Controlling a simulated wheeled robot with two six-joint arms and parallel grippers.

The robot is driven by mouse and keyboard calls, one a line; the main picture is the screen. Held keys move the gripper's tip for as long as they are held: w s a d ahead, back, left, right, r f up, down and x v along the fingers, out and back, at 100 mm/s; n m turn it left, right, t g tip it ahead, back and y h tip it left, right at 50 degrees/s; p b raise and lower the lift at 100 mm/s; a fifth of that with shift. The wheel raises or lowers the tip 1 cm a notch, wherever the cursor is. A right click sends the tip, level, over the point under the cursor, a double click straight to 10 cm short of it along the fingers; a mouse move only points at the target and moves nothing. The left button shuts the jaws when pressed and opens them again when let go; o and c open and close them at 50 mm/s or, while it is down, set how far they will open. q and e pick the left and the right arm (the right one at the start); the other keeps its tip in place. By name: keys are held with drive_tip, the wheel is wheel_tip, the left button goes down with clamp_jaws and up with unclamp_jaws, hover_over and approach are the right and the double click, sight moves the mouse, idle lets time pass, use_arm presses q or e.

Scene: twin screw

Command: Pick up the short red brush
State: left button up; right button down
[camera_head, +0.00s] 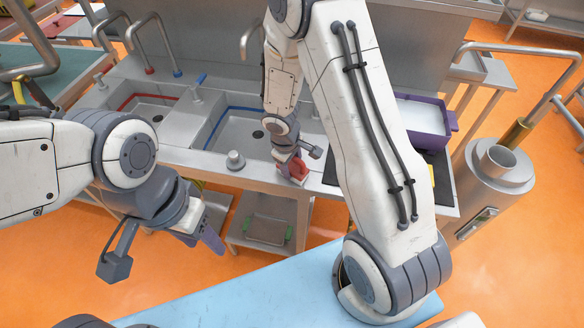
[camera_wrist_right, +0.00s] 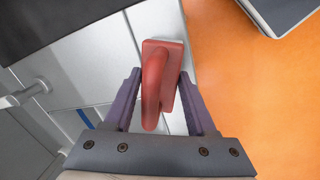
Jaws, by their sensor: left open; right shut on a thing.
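The short red brush (camera_head: 297,168) is at the front edge of the sink counter, partly hidden by my right gripper (camera_head: 291,163). In the right wrist view, the red brush (camera_wrist_right: 158,85) stands between the two purple fingers of my right gripper (camera_wrist_right: 159,80), which is shut on it. I cannot tell whether the brush still touches the counter. My left gripper (camera_head: 208,230) hangs at the left, open, well apart from the brush. Its fingers are partly hidden by its own wrist.
The steel counter (camera_head: 215,168) has a sink with red trim (camera_head: 145,105) and one with blue trim (camera_head: 230,130). A grey round knob (camera_head: 235,160) stands left of the brush. A purple tray (camera_head: 424,118) and a steel cylinder (camera_head: 497,175) are at the right.

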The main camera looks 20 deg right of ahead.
drive_tip(key=shift+r+p, duration=0.3)
drive_tip(key=shift+r, duration=0.35)
wheel_tip(320, 180, up, 3)
drive_tip(key=shift+w+p, duration=0.1)
drive_tip(key=shift+p, duration=0.35)
drive_tip(key=s+d+r, duration=0.5)
drive_tip(key=d+r, duration=0.1)
drive_tip(key=d, duration=0.4)
drive_tip(key=shift+s+d+r, duration=0.15)
drive_tip(key=shift+s+r, duration=0.2)
drive_tip(key=shift+s, duration=0.05)
